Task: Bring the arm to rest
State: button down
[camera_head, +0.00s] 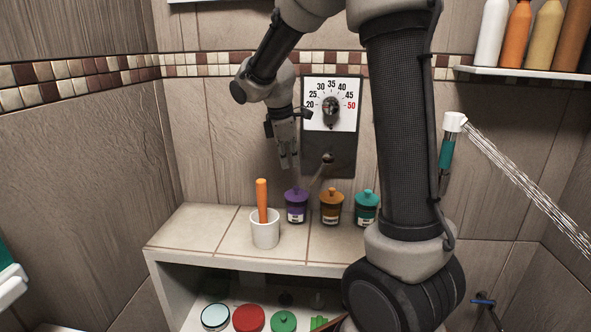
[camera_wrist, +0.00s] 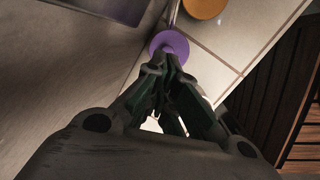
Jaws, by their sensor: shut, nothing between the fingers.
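My gripper (camera_head: 289,160) is shut and empty. It points down in front of the tiled back wall, left of the temperature dial (camera_head: 331,105), above the tiled ledge (camera_head: 200,229). In the wrist view the fingertips (camera_wrist: 167,62) come together, with the purple lid (camera_wrist: 170,43) of a jar just past them. That purple jar (camera_head: 297,208) stands on the ledge below my gripper, apart from it in the head view. My arm reaches up and over from the right side of the head view.
A white cup (camera_head: 265,232) with an orange stick (camera_head: 262,199), an orange jar (camera_head: 331,208) and a teal jar (camera_head: 367,208) stand on the ledge. A shower head (camera_head: 455,122) sprays water at the right. Bottles (camera_head: 518,34) stand on a shelf (camera_head: 525,74) at upper right.

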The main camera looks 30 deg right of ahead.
jog(key=w+v, duration=0.1)
jog(key=v, duration=0.6)
jog(key=s+d+m+t+y, duration=0.1)
jog(key=s+m, duration=0.6)
jog(key=s, duration=0.6)
jog(key=s+f+m+t+y, duration=0.1)
jog(key=s+m, duration=0.6)
jog(key=s, duration=0.6)
jog(key=shift+s+d+f+t+y, duration=0.3)
jog(key=shift+d, duration=0.1)
jog(key=shift+r, duration=0.5)
